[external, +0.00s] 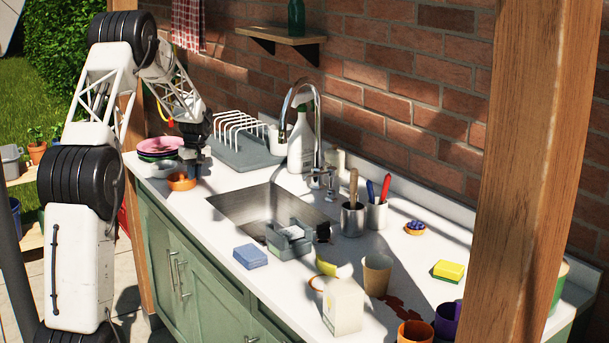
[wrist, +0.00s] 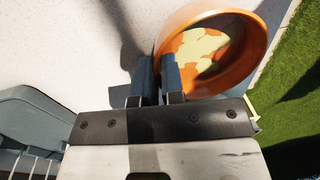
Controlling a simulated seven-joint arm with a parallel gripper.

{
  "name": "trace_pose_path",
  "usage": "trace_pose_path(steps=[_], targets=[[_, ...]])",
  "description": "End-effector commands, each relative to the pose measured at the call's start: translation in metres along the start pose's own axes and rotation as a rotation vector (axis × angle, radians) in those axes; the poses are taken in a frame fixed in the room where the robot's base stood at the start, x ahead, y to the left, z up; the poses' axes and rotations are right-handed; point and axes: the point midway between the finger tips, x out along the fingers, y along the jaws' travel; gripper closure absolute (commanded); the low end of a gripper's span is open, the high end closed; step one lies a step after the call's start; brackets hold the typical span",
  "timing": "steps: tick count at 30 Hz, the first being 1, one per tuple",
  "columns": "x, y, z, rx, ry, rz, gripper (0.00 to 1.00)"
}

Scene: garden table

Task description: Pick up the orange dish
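The orange dish (external: 181,181) is a small round bowl at the left end of the white counter, near its front edge. It also shows in the wrist view (wrist: 262,40), with pale patches inside. My gripper (external: 192,160) points down at the dish's right side. In the wrist view my gripper's fingers (wrist: 159,75) are close together with the dish's near wall between them, one finger inside and one outside. The fingers look shut on the wall. Whether the dish's base touches the counter is hard to tell.
Stacked pink and green plates (external: 158,147) and a white bowl (external: 163,169) stand close behind and left of the dish. A grey dish rack (external: 240,150) is to the right, then the sink (external: 265,212). The counter's front edge is very near.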

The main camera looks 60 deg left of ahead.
Motion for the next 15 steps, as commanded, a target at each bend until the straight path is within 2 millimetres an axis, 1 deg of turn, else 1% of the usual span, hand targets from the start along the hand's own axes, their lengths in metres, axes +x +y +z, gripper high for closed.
trace_pose_path(steps=[11,15], targets=[[-0.0005,0.0,-0.0001,0.0,0.0,0.0,1.0],[-0.0039,-0.0003,-0.0001,0.0,0.001,0.0,1.0]])
